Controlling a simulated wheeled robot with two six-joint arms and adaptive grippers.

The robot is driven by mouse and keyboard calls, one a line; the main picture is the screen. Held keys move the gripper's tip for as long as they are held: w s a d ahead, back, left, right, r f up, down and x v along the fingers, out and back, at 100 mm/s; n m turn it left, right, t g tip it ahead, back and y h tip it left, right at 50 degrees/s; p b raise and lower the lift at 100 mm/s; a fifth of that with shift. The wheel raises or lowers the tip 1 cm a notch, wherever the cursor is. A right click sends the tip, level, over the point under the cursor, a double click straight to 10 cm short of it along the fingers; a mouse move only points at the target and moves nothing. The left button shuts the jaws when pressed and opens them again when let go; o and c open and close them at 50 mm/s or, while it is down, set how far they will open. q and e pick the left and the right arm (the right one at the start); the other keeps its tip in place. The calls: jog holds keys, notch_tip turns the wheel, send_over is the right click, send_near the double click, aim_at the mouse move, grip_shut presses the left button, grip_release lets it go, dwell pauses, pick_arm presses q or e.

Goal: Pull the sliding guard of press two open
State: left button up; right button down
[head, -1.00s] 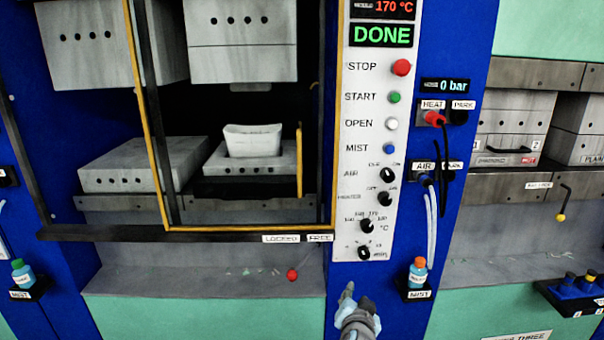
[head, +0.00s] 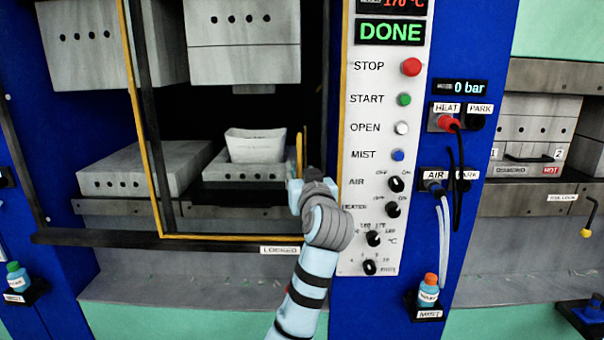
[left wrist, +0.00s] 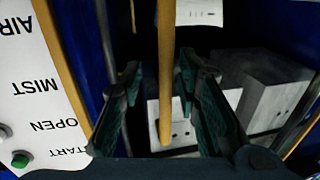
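The sliding guard (head: 210,237) of the press in front of me is a dark, yellow-edged frame across the press opening. Its upright yellow handle (head: 299,150) is near the guard's right side. My left gripper (head: 304,183) is at the handle's lower part, which it partly hides. In the left wrist view the handle (left wrist: 165,80) runs between the two fingers (left wrist: 160,75), which are open with gaps beside it. The LOCKED label (head: 281,250) shows under the guard; the label beside it and the red knob are hidden by my arm. My right gripper is not in view.
The white control panel (head: 385,210) with buttons and knobs stands just right of the guard; its display reads DONE. Hoses (head: 447,225) and a spray bottle (head: 428,291) are further right.

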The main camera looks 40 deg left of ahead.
pick_arm(q)
jog(key=shift+s+a+r, duration=0.1)
jog(key=shift+s+r, duration=0.2)
jog(key=shift+s, duration=0.05)
jog(key=shift+w+f, duration=0.1)
jog(key=shift+w, duration=0.1)
grip_shut()
jog(key=shift+s+a, duration=0.1)
jog(key=shift+a, duration=0.05)
